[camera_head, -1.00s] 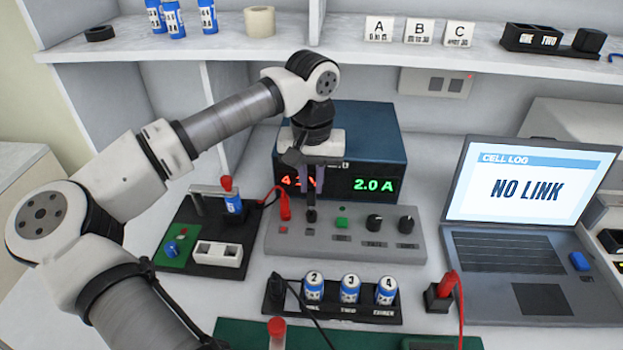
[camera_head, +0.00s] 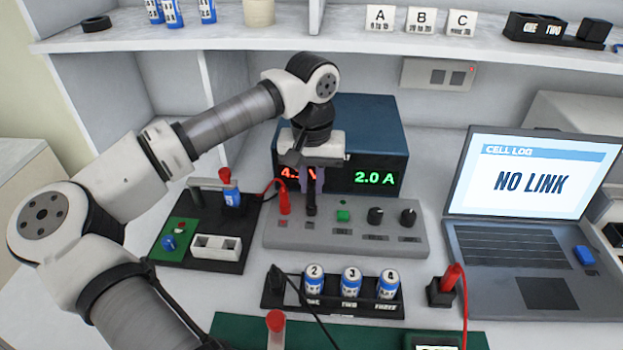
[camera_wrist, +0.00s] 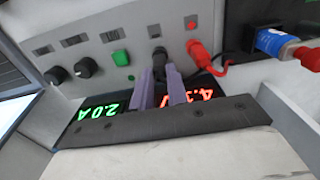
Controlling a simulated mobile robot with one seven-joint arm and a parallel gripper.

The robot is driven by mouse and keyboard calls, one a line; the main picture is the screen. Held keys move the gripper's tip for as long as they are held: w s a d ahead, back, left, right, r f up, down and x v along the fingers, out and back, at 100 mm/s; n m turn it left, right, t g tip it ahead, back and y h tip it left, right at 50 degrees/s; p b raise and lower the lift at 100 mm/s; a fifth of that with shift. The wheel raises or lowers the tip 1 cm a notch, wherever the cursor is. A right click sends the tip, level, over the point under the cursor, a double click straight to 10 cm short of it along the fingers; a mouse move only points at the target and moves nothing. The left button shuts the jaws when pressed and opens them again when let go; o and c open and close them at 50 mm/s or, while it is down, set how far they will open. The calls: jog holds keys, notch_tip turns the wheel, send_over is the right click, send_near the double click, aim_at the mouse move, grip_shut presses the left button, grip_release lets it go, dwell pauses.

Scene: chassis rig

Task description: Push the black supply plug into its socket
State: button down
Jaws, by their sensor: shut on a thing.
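My gripper (camera_head: 312,190) points down over the grey sloping panel (camera_head: 390,240) in front of the blue supply box. Its purple fingers are shut on the black supply plug (camera_head: 311,208). In the wrist view the fingers (camera_wrist: 164,82) sit around the black plug (camera_wrist: 157,57), whose lower end meets the panel face in line with the red plug. The socket is hidden under the plug, and I cannot tell how deep the plug sits. The red plug (camera_head: 284,203) stands in the panel just left, with a red lead.
A green button (camera_head: 343,216) and two black knobs (camera_head: 375,216) lie right of the plug. A black board with a cell (camera_head: 233,197) is at left. A cell rack (camera_head: 332,306) stands in front, and a laptop (camera_head: 530,240) reading "NO LINK" is at right.

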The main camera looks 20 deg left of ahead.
aim_at(311, 190)
jog(key=shift+f, duration=0.3)
jog(key=c, duration=1.3)
grip_release()
jog(key=shift+r, duration=0.15)
notch_tip(311, 190, up, 14)
jog(key=shift+f, duration=0.2)
